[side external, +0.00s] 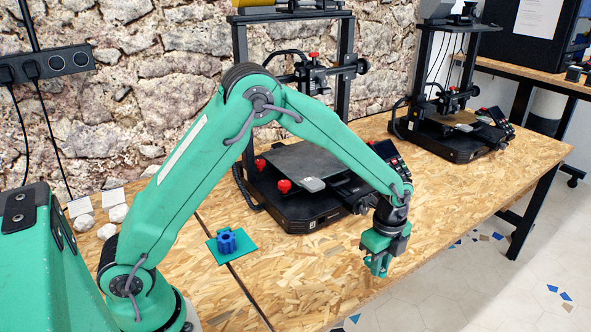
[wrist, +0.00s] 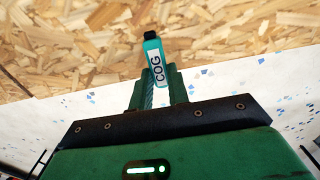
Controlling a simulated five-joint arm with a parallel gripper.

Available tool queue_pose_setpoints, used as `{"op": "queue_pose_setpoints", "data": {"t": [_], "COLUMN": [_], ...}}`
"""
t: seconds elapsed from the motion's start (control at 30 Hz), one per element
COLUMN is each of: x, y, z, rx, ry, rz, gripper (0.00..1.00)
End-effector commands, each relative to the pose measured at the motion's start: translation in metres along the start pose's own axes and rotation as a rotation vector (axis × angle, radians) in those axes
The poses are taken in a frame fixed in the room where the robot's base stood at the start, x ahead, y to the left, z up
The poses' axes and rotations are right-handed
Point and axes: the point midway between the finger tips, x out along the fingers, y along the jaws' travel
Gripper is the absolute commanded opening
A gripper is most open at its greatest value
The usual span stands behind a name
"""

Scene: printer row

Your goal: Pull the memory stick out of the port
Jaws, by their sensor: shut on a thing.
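The memory stick (wrist: 154,62) is a teal stick with a white label reading "COG" and a dark end. In the wrist view it stands out between the fingers of my gripper (wrist: 161,88), with wooden board behind its dark end and no port around it. My gripper is shut on the stick. In the side view my gripper (side external: 378,266) points down near the front edge of the table, right of the nearer printer (side external: 312,212). I cannot make out the port in either view.
A blue cog-shaped piece (side external: 227,242) sits on a green square (side external: 243,251) on the wooden table (side external: 300,285). A second printer (side external: 455,132) stands farther back to the right. The table between the cog and my gripper is clear. The floor lies beyond the table edge.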

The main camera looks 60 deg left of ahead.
Motion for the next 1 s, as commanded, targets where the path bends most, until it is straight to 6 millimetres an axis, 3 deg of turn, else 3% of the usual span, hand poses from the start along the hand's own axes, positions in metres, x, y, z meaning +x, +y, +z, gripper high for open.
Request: {"op": "queue_pose_setpoints", "data": {"t": [1.0], "x": [0.0], "y": [0.0], "z": [-0.026], "rx": [0.0], "ry": [0.0], "rz": [0.001], "gripper": [0.0]}}
